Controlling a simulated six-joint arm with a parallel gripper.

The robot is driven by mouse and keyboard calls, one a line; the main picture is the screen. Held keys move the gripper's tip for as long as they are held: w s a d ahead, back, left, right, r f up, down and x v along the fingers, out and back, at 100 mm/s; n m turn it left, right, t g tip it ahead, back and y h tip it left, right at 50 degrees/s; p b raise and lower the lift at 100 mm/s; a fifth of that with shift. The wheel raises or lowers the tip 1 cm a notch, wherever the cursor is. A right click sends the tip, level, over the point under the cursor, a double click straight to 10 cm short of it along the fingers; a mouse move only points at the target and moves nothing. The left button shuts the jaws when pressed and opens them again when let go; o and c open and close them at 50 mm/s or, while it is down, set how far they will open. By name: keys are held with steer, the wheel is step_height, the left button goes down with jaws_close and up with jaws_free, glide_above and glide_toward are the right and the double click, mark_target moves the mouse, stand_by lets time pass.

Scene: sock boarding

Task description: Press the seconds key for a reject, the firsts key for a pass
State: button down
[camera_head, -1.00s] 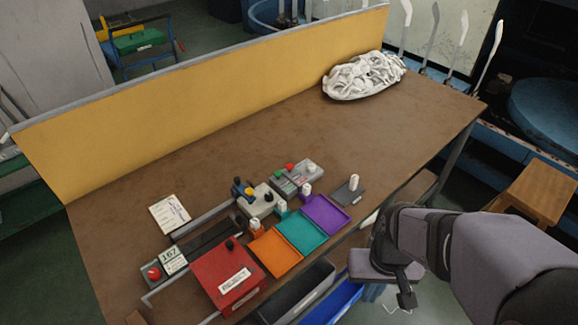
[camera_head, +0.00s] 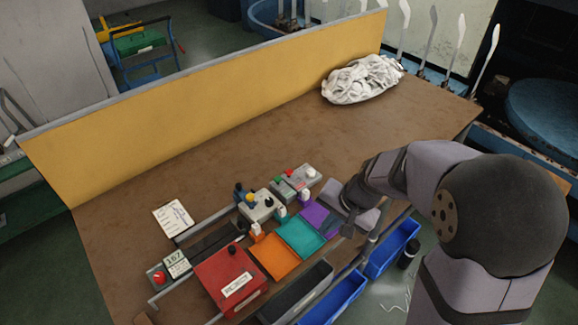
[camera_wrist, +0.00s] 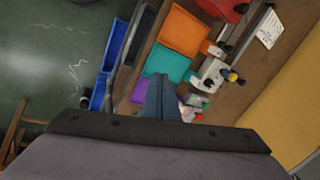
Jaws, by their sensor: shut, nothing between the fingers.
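A grey key box (camera_head: 285,184) stands behind the coloured trays with a green key (camera_head: 278,182) and a red key (camera_head: 289,172) on top. Any labels on them are too small to read. The green key also shows in the wrist view (camera_wrist: 207,104), just right of my fingers. My gripper (camera_head: 348,229) is shut and empty. In the wrist view its fingers (camera_wrist: 160,78) hang over the teal and purple trays, apart from the keys. My wrist covers part of the purple tray (camera_head: 313,213) in the head view.
A teal tray (camera_head: 300,235), an orange tray (camera_head: 273,258) and a red box (camera_head: 230,279) line the front. A grey box with black and yellow knobs (camera_head: 262,206) stands behind. A white cloth pile (camera_head: 362,78) lies at the back right. Blue bins (camera_head: 392,248) sit below the edge.

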steer(key=w+a+r+m+t+y+p, duration=0.1)
steer(key=w+a+r+m+t+p, duration=0.2)
steer(key=w, duration=0.5)
steer(key=w+a+r+m+y+p, duration=0.15)
steer(key=w+a+m, duration=0.3)
steer(key=w, duration=0.45)
steer(key=m+t+h+p, duration=0.25)
steer(key=m+p, duration=0.35)
steer(key=m, duration=0.3)
glide_above(289, 172)
steer(key=shift+s+d+f+y, duration=0.15)
steer(key=shift+s+f+y, duration=0.1)
steer(key=shift+f, duration=0.55)
steer(key=shift+s+d+f+y, duration=0.15)
steer(key=shift+f+y, duration=0.1)
steer(key=shift+f, duration=0.55)
steer(key=shift+f+b, duration=0.1)
steer(key=shift+b, duration=0.25)
step_height(289, 172, down, 7)
steer(key=b, duration=0.6)
steer(key=shift+f+b, duration=0.8)
steer(key=shift+b, duration=0.05)
steer(key=shift+f+b, duration=1.1)
steer(key=shift+b, duration=0.25)
steer(key=shift+r+p, duration=0.9)
steer(key=shift+r, duration=0.2)
